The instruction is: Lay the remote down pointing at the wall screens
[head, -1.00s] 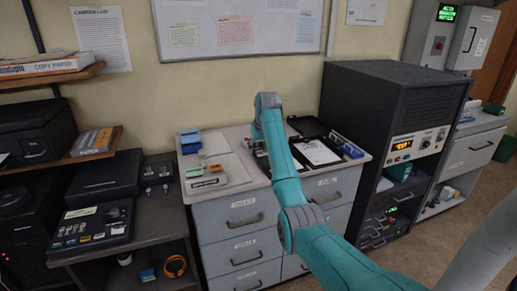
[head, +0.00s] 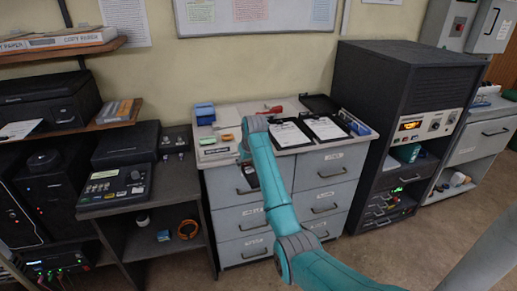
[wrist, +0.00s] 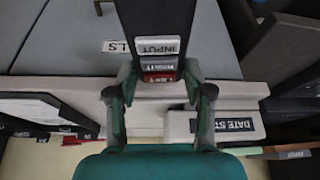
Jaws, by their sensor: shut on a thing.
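The remote, a dark slim bar with labelled buttons, one reading INPUT, shows in the wrist view (wrist: 157,18). My gripper (wrist: 160,80) is shut on its near end, one finger on each side. The far end of the remote runs out of the picture. In the head view, a dark piece of the remote (head: 250,176) shows beside my arm, in front of the drawer fronts and below the cabinet top's edge. My arm hides most of the gripper there. No wall screens are in view.
The grey drawer cabinet (head: 232,208) carries clipboards (head: 325,127), a red-handled tool (head: 271,109), blue trays (head: 205,114) and a date stamp box (wrist: 228,125). A dark equipment rack (head: 375,110) stands right. A console (head: 115,185) sits on the left desk. Floor shows at right.

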